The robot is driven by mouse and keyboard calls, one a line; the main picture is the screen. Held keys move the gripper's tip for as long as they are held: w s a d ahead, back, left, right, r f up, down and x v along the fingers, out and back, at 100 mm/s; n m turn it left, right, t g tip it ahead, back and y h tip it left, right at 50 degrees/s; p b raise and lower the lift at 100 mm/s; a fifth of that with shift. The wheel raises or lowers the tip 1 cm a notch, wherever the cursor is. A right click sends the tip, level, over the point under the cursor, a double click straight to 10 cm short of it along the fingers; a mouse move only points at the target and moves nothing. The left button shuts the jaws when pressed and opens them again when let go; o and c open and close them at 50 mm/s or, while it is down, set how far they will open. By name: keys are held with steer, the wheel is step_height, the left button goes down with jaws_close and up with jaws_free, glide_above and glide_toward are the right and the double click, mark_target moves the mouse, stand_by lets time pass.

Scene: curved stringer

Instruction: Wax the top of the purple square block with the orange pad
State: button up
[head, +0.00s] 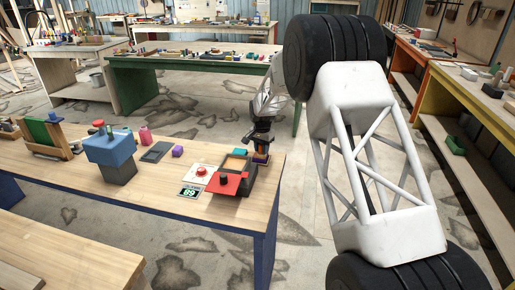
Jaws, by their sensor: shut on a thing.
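My gripper (260,138) is at the right end of the wooden table, pointing down. It is shut on a small orange-brown piece, which looks like the orange pad (262,148). Directly under the pad is a dark purple block (261,158); they look to be touching, but the view is too small to be sure. The block's top is largely hidden by the pad and gripper.
Left of my gripper are a tray with an orange inside (233,163), a red-topped dark box (229,184), a white panel with a red button (200,172) and a small numeric display (189,191). A blue-topped stand (110,148) is further left. The front tabletop (100,195) is clear.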

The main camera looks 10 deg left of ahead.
steer(key=shift+s+a, duration=0.1)
steer(key=shift+s, duration=0.1)
steer(key=shift+a, duration=1.85)
steer(key=shift+w+d+r, duration=0.1)
steer(key=shift+d, duration=1.75)
steer(key=shift+d+r, duration=0.1)
steer(key=shift+d, duration=0.05)
steer(key=shift+r, duration=3.85)
